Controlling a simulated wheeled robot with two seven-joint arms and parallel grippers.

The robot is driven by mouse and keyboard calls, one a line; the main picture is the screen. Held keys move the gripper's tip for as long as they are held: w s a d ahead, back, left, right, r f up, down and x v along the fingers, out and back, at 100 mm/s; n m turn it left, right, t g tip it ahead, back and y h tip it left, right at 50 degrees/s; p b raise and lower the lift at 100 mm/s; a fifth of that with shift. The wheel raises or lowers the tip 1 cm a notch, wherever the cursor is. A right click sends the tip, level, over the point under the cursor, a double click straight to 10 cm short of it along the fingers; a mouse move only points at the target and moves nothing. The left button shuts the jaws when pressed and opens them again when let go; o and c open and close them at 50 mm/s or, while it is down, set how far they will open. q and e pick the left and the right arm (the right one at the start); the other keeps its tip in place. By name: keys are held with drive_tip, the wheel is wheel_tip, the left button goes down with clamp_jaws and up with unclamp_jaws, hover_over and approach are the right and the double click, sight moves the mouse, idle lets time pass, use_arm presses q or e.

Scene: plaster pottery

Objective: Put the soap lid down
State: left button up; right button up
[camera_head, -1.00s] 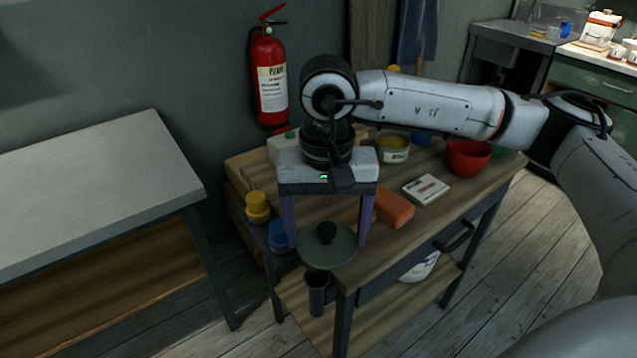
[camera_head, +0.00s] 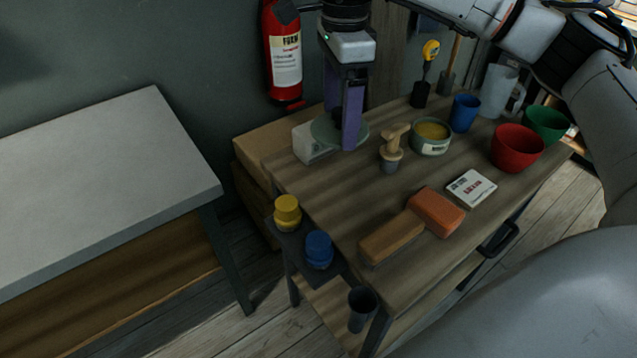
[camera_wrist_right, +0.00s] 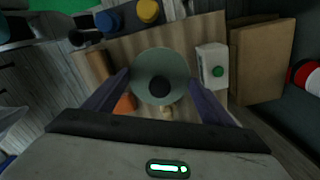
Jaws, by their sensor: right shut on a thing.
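The soap lid is a round grey-green disc (camera_head: 324,130) with a dark knob; in the wrist view (camera_wrist_right: 146,66) it shows face-on. My right gripper (camera_head: 342,138) is shut on it, with the purple fingers at opposite sides of its rim. It is over the back left part of the worktable (camera_head: 345,195), close to a white box (camera_head: 307,146). I cannot tell whether the lid touches the tabletop. An open round tin (camera_head: 431,140) with yellow content stands to its right. My left gripper is not in view.
A wooden-handled tool (camera_head: 391,150) stands between lid and tin. An orange block (camera_head: 437,212), brown block (camera_head: 392,237), card box (camera_head: 471,188), red bowl (camera_head: 516,148) and blue cup (camera_head: 464,113) stand farther right or forward. The tabletop's left middle is clear.

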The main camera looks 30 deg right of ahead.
sight(338, 129)
wheel_tip(338, 129, down, 5)
drive_tip(key=b, duration=0.4)
drive_tip(key=shift+w+f, duration=0.15)
drive_tip(key=shift+f+b, duration=0.35)
drive_tip(key=shift+b, duration=0.1)
wheel_tip(338, 129, down, 4)
drive_tip(key=shift+f, duration=0.25)
wheel_tip(338, 129, down, 5)
drive_tip(key=shift+f, duration=0.1)
drive_tip(key=shift+f, duration=0.15)
drive_tip(key=o, duration=1.1)
drive_tip(key=shift+c, duration=0.2)
